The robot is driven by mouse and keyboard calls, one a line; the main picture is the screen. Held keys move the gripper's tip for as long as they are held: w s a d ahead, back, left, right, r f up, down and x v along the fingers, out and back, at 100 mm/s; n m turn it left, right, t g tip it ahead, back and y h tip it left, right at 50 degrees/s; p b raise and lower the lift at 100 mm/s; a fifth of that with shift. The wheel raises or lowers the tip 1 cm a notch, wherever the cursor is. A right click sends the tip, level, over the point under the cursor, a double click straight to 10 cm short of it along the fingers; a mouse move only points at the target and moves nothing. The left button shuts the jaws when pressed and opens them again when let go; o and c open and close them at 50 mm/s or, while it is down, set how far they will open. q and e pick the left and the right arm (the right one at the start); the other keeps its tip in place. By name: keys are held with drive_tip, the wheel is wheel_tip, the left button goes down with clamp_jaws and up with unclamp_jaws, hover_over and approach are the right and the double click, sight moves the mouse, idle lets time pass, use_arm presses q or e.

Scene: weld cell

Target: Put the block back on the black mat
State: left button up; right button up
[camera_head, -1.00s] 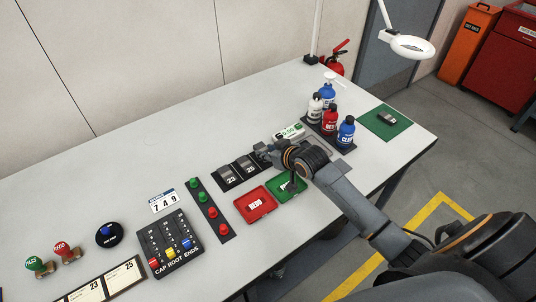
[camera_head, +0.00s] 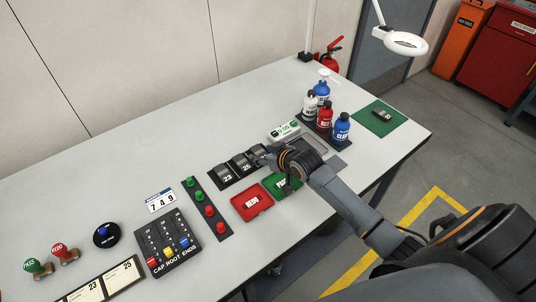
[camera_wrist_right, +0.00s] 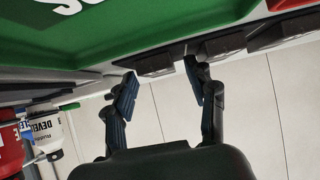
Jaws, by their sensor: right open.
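The black mat (camera_head: 224,183) lies as a dark strip near the middle of the table. Dark blocks stand on it in a row, one marked 23 (camera_head: 228,174) and one marked 25 (camera_head: 246,164). A third dark block (camera_head: 257,152) is at the far end, partly hidden by my right gripper (camera_head: 264,155). In the right wrist view the fingers (camera_wrist_right: 160,88) are apart and empty, with the nearest dark block (camera_wrist_right: 155,65) showing beyond the gap between them. I cannot tell whether a finger touches it. My left gripper is out of view.
A red tray (camera_head: 267,205) and a green tray (camera_head: 297,186) lie in front, the green one under my right wrist. A strip of buttons (camera_head: 220,228) lies left. The back left table is clear.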

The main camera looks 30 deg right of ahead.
drive_tip(key=shift+s+d+r, duration=0.1)
drive_tip(key=shift+s+r, duration=0.1)
drive_tip(key=shift+s, duration=0.1)
drive_tip(key=v, duration=1.1)
drive_tip(key=shift+s+r+b, duration=0.1)
drive_tip(key=shift+r+b, duration=0.1)
drive_tip(key=shift+b, duration=0.2)
drive_tip(key=shift+f, duration=0.1)
